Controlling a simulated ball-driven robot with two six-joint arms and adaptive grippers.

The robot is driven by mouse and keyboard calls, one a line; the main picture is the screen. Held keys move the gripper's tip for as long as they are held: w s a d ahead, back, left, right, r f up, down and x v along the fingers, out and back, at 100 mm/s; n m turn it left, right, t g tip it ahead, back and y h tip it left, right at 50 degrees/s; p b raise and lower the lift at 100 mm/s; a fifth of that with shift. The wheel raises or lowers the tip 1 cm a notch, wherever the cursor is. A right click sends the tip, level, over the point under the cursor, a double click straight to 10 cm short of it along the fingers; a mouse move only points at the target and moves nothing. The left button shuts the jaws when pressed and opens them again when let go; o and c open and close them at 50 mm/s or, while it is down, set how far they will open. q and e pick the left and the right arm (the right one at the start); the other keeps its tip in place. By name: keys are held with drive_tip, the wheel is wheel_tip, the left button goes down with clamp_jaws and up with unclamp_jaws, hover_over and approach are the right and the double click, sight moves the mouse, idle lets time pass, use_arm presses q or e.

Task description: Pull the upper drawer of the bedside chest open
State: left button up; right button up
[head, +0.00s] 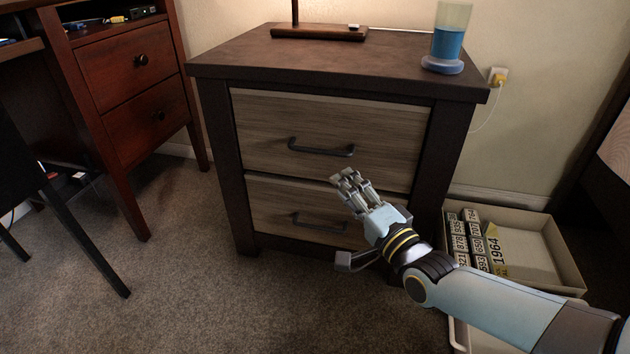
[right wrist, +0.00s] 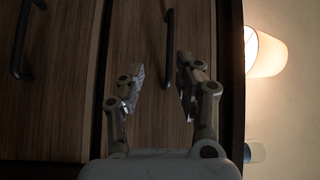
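The bedside chest (head: 340,60) has a dark frame and two grey-brown wood drawers. The upper drawer (head: 270,125) is shut flush with the frame and has a dark bar handle (head: 320,149). My right gripper (head: 350,180) is in front of the chest, below and right of that handle, apart from it. In the right wrist view, turned sideways, my right gripper (right wrist: 160,70) is open and empty. The upper handle (right wrist: 170,35) appears between its fingertips, farther off. My left gripper is not in view.
The lower drawer (head: 265,208), also shut, has a similar handle (head: 318,224). A lamp base (head: 318,32) and a blue-filled tumbler (head: 448,42) stand on the chest. A beige tray (head: 555,250) with number blocks lies at right. A reddish desk (head: 130,80) stands left. Carpet in front is clear.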

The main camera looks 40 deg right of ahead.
sight(316, 152)
drive_tip(key=shift+m+t, duration=0.3)
drive_tip(key=w+b, duration=0.1)
drive_tip(key=w, duration=0.2)
drive_tip(key=w+r+b, duration=0.1)
drive_tip(key=w, duration=0.3)
drive_tip(key=w+r+b, duration=0.1)
drive_tip(key=w, duration=0.2)
drive_tip(key=shift+w+d+r, duration=0.15)
drive_tip(key=shift+w+d, duration=0.05)
drive_tip(key=shift+d, duration=0.2)
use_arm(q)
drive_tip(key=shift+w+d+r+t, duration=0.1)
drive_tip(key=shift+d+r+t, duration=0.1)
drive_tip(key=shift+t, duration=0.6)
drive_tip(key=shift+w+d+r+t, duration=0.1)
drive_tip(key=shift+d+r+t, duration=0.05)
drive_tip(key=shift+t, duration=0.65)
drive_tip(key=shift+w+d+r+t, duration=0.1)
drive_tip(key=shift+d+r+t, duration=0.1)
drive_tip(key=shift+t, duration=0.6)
use_arm(e)
drive_tip(key=shift+w+r, duration=0.15)
drive_tip(key=shift+w, duration=0.25)
drive_tip(key=shift+c, duration=0.2)
clamp_jaws()
